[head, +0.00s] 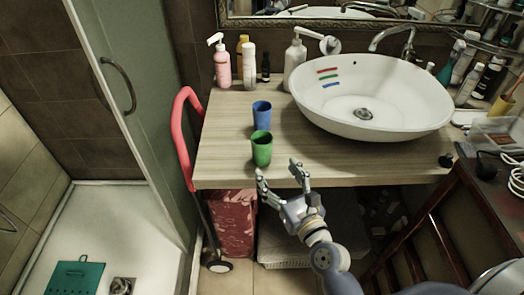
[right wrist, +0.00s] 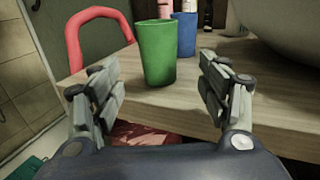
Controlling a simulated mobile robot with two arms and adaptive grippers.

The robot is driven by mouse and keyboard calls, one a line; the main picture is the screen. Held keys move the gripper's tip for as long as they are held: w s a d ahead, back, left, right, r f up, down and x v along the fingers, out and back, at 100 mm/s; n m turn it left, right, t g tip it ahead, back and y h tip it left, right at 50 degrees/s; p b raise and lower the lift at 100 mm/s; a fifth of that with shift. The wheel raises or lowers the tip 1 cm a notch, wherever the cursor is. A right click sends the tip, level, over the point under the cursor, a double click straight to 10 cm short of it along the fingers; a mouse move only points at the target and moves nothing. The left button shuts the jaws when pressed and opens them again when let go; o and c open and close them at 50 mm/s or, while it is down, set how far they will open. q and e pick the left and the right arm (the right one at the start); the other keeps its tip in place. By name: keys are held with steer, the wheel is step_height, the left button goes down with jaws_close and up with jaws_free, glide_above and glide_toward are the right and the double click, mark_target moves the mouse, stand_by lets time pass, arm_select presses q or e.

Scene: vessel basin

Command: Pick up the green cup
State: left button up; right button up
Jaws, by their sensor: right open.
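The green cup (head: 261,149) stands upright near the front edge of the wooden counter. A blue cup (head: 262,115) stands just behind it. My right gripper (head: 279,171) is open and empty at the counter's front edge, in front of the green cup and slightly to its right. In the right wrist view the green cup (right wrist: 156,53) shows ahead between my open fingers (right wrist: 160,88), apart from both. The blue cup (right wrist: 186,34) is partly hidden behind it there. My left gripper is not in view.
The wooden counter (head: 225,150) holds a white basin (head: 420,112) at the right and a pink bottle (head: 221,65) with other bottles at the back. A red cart handle (head: 182,125) rises by the counter's left edge. The counter left of the cups is clear.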

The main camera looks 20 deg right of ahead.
mark_target(266, 157)
steer(key=w, duration=0.4)
steer(key=shift+w+a, duration=0.2)
steer(key=shift+a, duration=0.1)
steer(key=shift+w+a+f+b, duration=0.15)
steer(key=shift+w+b, duration=0.1)
steer(key=shift+w, duration=0.65)
steer(key=shift+w+a+f+b, duration=0.1)
steer(key=shift+w+b, duration=0.2)
steer(key=shift+w, duration=0.55)
steer(key=shift+w+a+f+b, duration=0.15)
steer(key=shift+w+b, duration=0.1)
steer(key=shift+w, duration=0.65)
steer(key=shift+r, duration=0.15)
steer(key=c, duration=1.2)
